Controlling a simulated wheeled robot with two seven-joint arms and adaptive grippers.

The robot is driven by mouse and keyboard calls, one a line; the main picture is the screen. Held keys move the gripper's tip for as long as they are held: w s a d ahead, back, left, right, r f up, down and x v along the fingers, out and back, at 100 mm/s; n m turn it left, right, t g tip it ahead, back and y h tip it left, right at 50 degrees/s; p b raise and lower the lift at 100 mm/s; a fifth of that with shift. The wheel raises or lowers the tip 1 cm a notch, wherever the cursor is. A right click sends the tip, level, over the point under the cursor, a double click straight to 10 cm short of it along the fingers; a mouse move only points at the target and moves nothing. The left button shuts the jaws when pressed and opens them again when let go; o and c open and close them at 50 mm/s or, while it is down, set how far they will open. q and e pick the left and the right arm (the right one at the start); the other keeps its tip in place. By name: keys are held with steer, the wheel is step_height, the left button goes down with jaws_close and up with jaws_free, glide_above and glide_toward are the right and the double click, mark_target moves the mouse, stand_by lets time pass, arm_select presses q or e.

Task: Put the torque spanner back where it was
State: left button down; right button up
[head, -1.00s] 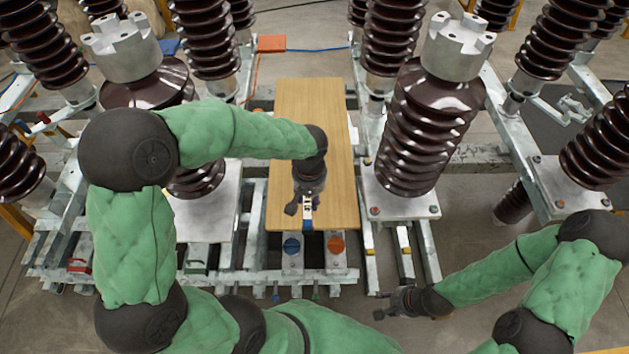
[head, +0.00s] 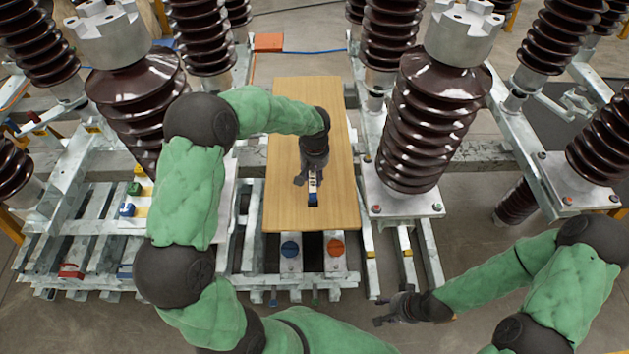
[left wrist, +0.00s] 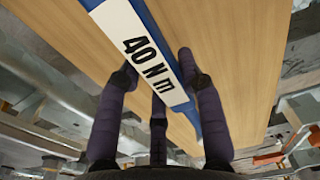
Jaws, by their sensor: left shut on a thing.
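The torque spanner shows in the left wrist view as a blue bar with a white label reading "40 N m" (left wrist: 150,50). In the head view only a short white and blue piece of the spanner (head: 313,194) shows below my left gripper (head: 308,182). The left gripper's fingers (left wrist: 158,90) are shut on the spanner, over the wooden board (head: 285,130). I cannot tell whether the spanner touches the board. My right gripper (head: 384,311) is apart from it at the lower right, its fingers spread and empty.
Brown ribbed insulators (head: 428,125) stand on both sides of the board. An orange box (head: 268,42) is behind.

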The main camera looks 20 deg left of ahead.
arm_select(q)
steer(key=f, duration=0.1)
steer(key=f+b, duration=0.2)
steer(key=f, duration=0.1)
steer(key=shift+w+a, duration=0.15)
steer(key=shift+w, duration=0.2)
steer(key=shift+r, duration=0.15)
steer(key=c, duration=0.8)
jaws_free()
steer(key=shift+f, duration=0.2)
steer(key=r+p, duration=0.1)
steer(key=r, duration=0.3)
steer(key=r+p, duration=0.2)
steer(key=r, duration=0.2)
steer(key=r+p, duration=0.1)
steer(key=r, duration=0.3)
steer(key=shift+s+d+r, duration=0.15)
steer(key=shift+s+d, duration=0.05)
steer(key=shift+s, duration=0.1)
